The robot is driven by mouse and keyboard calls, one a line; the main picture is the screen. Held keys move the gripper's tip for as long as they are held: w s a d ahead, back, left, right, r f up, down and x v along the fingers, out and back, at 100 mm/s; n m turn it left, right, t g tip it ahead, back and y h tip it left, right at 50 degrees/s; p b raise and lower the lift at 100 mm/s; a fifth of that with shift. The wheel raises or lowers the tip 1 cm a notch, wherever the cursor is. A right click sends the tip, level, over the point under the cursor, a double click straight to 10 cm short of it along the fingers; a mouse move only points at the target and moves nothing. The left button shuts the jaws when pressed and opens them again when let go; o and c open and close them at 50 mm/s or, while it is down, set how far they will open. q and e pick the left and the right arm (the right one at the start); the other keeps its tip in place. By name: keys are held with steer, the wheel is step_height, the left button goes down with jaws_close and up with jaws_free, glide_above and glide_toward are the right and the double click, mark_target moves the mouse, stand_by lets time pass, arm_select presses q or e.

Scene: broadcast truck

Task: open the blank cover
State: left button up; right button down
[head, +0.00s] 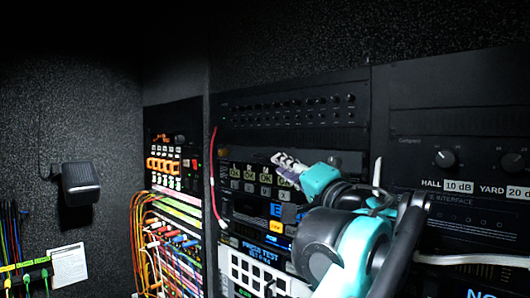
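I cannot make out a gap between the fingers or anything held. No part is clearly labelled as the blank cover. A plain dark strip (335,138) lies below the row of small knobs, and a plain dark panel (455,92) is at the upper right; I cannot tell whether either is the cover. My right gripper is not in view.
Coloured cables (150,245) hang at the left rack. A red cord (213,175) hangs down the middle rack's left edge. A white cable (480,259) crosses the lower right. A black box (80,184) is on the left wall. Knobs (445,158) protrude at right.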

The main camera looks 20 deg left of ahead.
mark_target(267, 158)
arm_select(q)
steer(key=p+x, duration=0.1)
steer(key=x, duration=0.6)
steer(key=shift+f, duration=0.1)
steer(key=shift+w, duration=0.1)
jaws_close()
